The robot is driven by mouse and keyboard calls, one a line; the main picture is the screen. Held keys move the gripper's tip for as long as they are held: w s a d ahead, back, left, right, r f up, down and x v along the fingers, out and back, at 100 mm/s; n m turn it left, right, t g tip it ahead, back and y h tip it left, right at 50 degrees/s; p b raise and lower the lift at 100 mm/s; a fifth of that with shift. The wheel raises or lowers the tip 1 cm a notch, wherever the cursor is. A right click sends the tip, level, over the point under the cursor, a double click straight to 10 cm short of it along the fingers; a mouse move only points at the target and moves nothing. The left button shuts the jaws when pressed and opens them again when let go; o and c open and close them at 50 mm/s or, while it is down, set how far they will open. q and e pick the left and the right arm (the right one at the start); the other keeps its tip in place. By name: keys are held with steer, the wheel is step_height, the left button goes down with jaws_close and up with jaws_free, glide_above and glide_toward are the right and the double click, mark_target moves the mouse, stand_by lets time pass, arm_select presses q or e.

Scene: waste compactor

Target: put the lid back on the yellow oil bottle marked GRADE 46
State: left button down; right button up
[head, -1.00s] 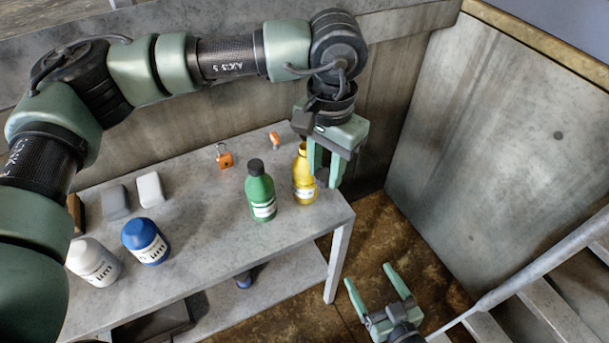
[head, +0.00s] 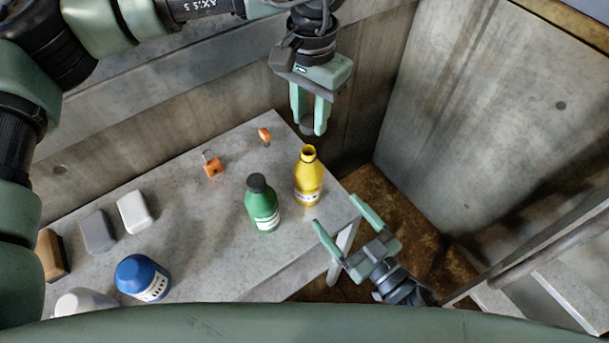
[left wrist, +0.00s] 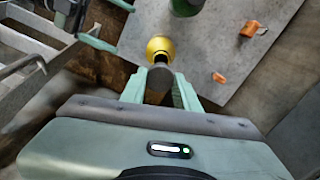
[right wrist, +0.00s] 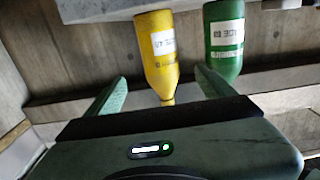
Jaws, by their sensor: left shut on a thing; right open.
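The yellow oil bottle (head: 309,180) stands upright near the right end of the grey table, its neck open. It also shows in the left wrist view (left wrist: 160,46) and, upside down, in the right wrist view (right wrist: 157,50). My left gripper (head: 308,128) is shut on the dark lid (head: 307,124), held above and behind the bottle. The lid also shows between the fingers in the left wrist view (left wrist: 158,80). My right gripper (head: 336,212) is open and empty, fingers spread toward the bottle from the table's front right. The bottle appears between these fingers in the right wrist view, apart from both.
A capped green bottle (head: 262,205) stands close left of the yellow one. An orange padlock (head: 212,168) and a small orange item (head: 265,135) lie behind. A blue container (head: 143,277) and several blocks are at left. A concrete wall stands at the back.

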mark_target(308, 178)
arm_select(q)
steer(key=shift+s+d, duration=0.1)
arm_select(e)
steer(key=x, duration=1.2)
arm_select(q)
steer(key=shift+w, duration=0.2)
arm_select(e)
jaws_close()
arm_select(q)
steer(key=shift+f, duration=2.5)
